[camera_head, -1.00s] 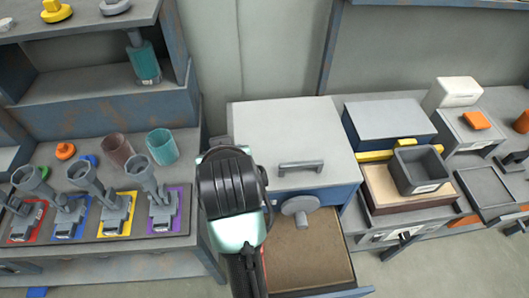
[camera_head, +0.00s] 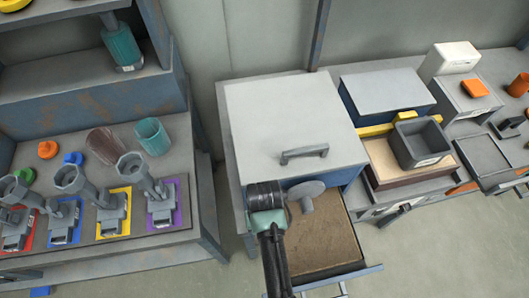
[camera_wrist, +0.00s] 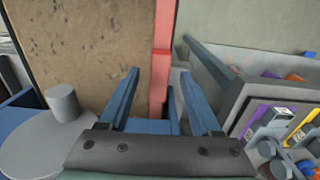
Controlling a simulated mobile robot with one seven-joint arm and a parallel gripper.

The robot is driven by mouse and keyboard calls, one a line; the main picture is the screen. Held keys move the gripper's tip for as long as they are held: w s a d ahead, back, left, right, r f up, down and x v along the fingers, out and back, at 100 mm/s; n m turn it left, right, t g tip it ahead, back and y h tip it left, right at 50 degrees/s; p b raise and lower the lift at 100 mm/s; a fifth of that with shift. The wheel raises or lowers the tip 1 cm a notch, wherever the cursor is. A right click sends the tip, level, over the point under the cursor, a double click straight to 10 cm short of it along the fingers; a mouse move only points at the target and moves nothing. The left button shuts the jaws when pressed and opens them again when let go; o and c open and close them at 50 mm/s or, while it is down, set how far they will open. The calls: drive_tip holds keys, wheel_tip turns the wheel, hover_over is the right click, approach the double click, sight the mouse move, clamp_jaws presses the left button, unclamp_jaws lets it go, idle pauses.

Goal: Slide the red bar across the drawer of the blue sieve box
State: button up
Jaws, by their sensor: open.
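The blue sieve box (camera_head: 340,180) has a grey top with a handle, and its drawer (camera_head: 371,268) is pulled out. A brown panel fills the drawer and also shows in the wrist view. The red bar (camera_wrist: 164,32) runs along the drawer's edge in the wrist view, with a thicker block near my fingers. In the head view my arm hides it. My gripper (camera_wrist: 158,72) is open, its two blue fingers on either side of the bar in the picture. I cannot tell whether the bar is at fingertip depth or touched.
A grey round knob (camera_head: 305,192) sits on the box front close to my arm; it also shows in the wrist view (camera_wrist: 62,103). A bench (camera_head: 120,250) with coloured plates and grey cups stands left. A dark open bin (camera_head: 419,144) stands right. Floor in front is clear.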

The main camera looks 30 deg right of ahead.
drive_tip(key=shift+f, duration=1.25)
clamp_jaws()
idle(0.5)
